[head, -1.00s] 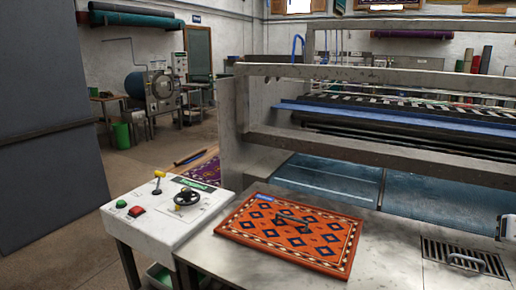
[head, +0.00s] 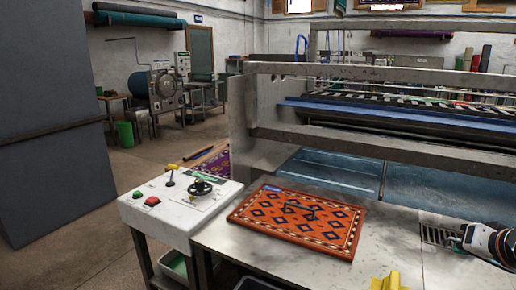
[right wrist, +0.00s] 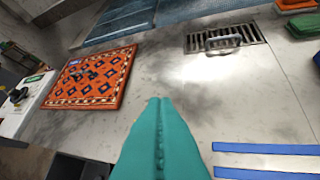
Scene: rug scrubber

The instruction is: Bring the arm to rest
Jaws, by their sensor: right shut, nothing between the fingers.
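My right gripper (right wrist: 159,104) shows in the right wrist view as teal fingers pressed together, with nothing between them. It is above the bare metal table, apart from the rug. In the head view a white, black and orange part of my right arm (head: 490,242) shows at the right edge, beside the drain grate; the fingers are not clear there. The orange rug piece (head: 297,222) with dark blue diamonds lies flat on the table. The rug also shows in the right wrist view (right wrist: 92,78). My left gripper is not in view.
A control panel (head: 180,210) with buttons and a black wheel stands left of the metal table (head: 290,262). The scrubber frame (head: 340,142) rises behind. The drain grate (head: 437,235) has a handle. An unclear yellow piece (head: 390,283) shows at the bottom. Blue bars (right wrist: 266,148) lie right.

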